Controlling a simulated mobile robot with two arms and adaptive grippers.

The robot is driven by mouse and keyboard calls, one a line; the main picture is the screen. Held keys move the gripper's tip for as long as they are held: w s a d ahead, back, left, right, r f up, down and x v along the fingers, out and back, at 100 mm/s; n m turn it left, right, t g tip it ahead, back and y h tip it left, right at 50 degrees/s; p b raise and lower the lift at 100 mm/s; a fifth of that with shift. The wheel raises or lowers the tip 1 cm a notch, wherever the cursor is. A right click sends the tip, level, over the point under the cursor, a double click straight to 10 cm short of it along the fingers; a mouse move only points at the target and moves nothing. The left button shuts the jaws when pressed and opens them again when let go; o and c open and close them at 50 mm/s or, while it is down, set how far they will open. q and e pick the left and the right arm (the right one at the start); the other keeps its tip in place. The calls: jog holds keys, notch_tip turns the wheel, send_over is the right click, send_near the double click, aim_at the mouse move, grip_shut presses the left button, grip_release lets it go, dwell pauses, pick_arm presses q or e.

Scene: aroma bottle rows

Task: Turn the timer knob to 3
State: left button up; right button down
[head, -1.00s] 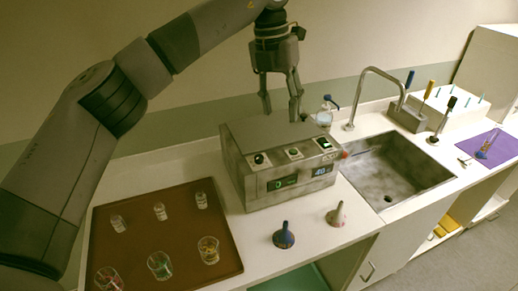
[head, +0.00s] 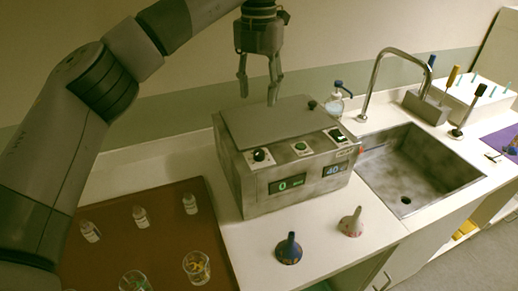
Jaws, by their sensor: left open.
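A grey metal box machine (head: 290,195) stands on the counter in the head view. The front has two displays: the left display (head: 287,184) reads 0 in green, and the right display (head: 335,169) seems to read 40. My left gripper (head: 258,100) is open and empty, pointing down above the back of the machine's lid (head: 280,120), apart from the knob. My right gripper is not in view.
A brown tray (head: 215,235) with several small bottles and glasses lies at the left. A sink (head: 415,170) with a tall faucet (head: 374,85) is at the right, and a bottle (head: 336,101) stands behind.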

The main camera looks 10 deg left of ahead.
aim_at(259, 153)
pick_arm(q)
jog(key=f+p, duration=0.1)
jog(key=f, duration=0.4)
jog(key=f+p, duration=0.1)
jog(key=f, duration=0.4)
jog(key=f+p, duration=0.2)
jog(key=f, duration=0.3)
jog(key=shift+s+f, duration=0.1)
jog(key=shift+s, duration=0.25)
jog(key=shift+w+f, duration=0.1)
jog(key=shift+f, duration=0.35)
grip_shut()
